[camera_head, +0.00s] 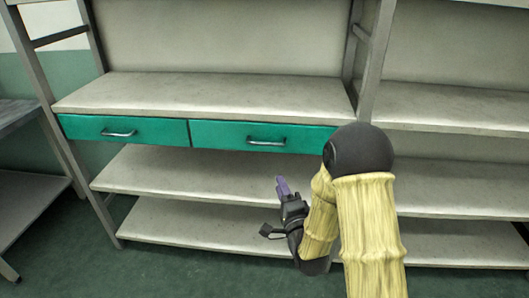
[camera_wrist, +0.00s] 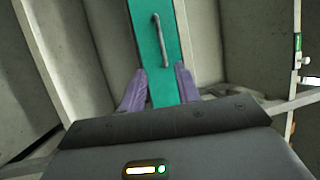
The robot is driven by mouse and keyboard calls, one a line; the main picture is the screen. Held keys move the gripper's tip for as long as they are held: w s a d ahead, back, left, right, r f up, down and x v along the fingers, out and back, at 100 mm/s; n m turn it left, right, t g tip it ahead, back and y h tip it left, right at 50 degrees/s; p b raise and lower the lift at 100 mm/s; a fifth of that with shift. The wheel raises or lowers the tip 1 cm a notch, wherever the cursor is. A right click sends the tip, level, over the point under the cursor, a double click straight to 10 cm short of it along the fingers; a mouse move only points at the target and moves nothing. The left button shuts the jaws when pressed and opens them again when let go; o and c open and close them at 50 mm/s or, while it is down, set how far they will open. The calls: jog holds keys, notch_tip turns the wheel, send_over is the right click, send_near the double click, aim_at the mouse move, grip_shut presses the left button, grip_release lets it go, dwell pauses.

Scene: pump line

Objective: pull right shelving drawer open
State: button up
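The right drawer (camera_head: 225,136) is a teal front under the shelf top with a metal bar handle (camera_head: 266,142). It looks flush with the left drawer (camera_head: 85,128) and shut. My gripper (camera_head: 282,187) is below and in front of the right drawer in the head view, apart from it. In the wrist view, a teal drawer front (camera_wrist: 180,30) and its handle (camera_wrist: 159,38) lie ahead of the two purple fingers (camera_wrist: 159,88). The fingers are spread apart with nothing between them, short of the handle.
The shelf top (camera_head: 200,95) above the drawers is bare. Lower shelves (camera_head: 190,172) run below the drawers, behind my gripper. An upright post (camera_head: 372,60) stands at the right, behind my arm. Green floor (camera_head: 170,272) is clear in front.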

send_near(264, 147)
jog(key=w+a+r, duration=0.3)
jog(key=w+r, duration=0.1)
jog(key=r, duration=0.1)
jog(key=shift+w+r+b, duration=0.1)
jog(key=shift+w+b, duration=0.1)
jog(key=shift+b, duration=0.15)
dwell(0.4)
grip_shut()
